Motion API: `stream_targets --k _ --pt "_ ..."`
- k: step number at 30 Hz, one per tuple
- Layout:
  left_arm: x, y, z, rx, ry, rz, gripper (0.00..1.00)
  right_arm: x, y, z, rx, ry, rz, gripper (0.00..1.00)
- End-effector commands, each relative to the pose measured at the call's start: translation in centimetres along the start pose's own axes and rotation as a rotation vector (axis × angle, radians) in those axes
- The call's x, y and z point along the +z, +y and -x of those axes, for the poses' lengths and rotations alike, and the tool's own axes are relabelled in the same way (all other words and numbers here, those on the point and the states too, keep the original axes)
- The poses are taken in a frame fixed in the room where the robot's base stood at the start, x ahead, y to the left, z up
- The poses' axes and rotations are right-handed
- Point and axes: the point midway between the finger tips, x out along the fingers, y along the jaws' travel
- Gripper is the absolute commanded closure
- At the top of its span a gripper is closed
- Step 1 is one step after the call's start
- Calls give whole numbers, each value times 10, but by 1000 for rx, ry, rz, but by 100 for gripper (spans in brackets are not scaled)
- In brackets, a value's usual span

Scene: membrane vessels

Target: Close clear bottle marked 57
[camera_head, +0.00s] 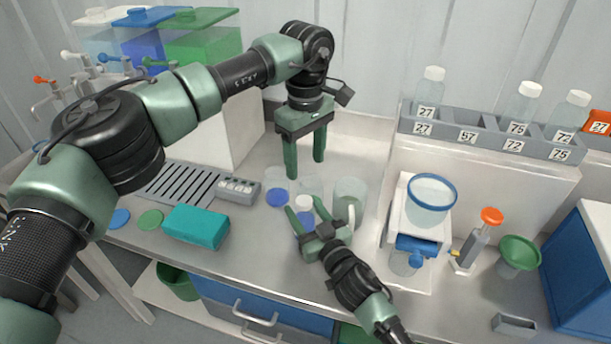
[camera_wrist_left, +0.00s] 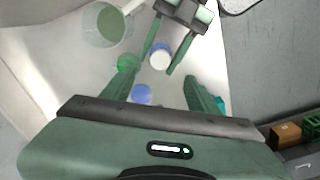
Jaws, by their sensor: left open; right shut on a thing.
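A bottle (camera_head: 299,224) with blue contents stands on the bench between the fingers of my right gripper (camera_head: 301,217), which is shut on it. A white cap (camera_head: 304,203) shows at its top; the left wrist view shows it as a white disc (camera_wrist_left: 160,56) over blue. I cannot tell how tightly the cap sits. No number is readable on this bottle; the rack slot marked 57 (camera_head: 467,136) is empty. My left gripper (camera_head: 305,168) is open and empty, pointing down above and behind the bottle. Its fingers also show in the left wrist view (camera_wrist_left: 160,95).
A clear vessel with a blue base (camera_head: 277,197), another clear vessel (camera_head: 311,186) and a larger beaker (camera_head: 349,193) stand close around the bottle. A teal block (camera_head: 196,226) lies left. A filter device (camera_head: 430,200) stands right, below a rack (camera_head: 490,138) with several capped bottles.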

Motion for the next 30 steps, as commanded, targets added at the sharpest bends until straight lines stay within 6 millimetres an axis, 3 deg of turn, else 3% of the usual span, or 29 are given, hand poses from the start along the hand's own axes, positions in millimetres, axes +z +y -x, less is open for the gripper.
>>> stream_targets --k 4,13,14,16,26,30 --pt "0 0 10 -1 1 0 40 0 0 0 0 1 0 100" --pt "0 0 12 -1 0 -1 40 0 0 0 0 1 0 100" --pt "0 0 12 -1 0 -1 40 0 0 0 0 1 0 41" --pt "0 0 12 -1 0 -1 40 0 0 0 0 1 0 24" --pt "0 0 11 -1 0 -1 40 0 0 1 0 0 0 24" --pt "0 0 10 -1 0 -1 40 2 0 15 0 -1 -1 24"
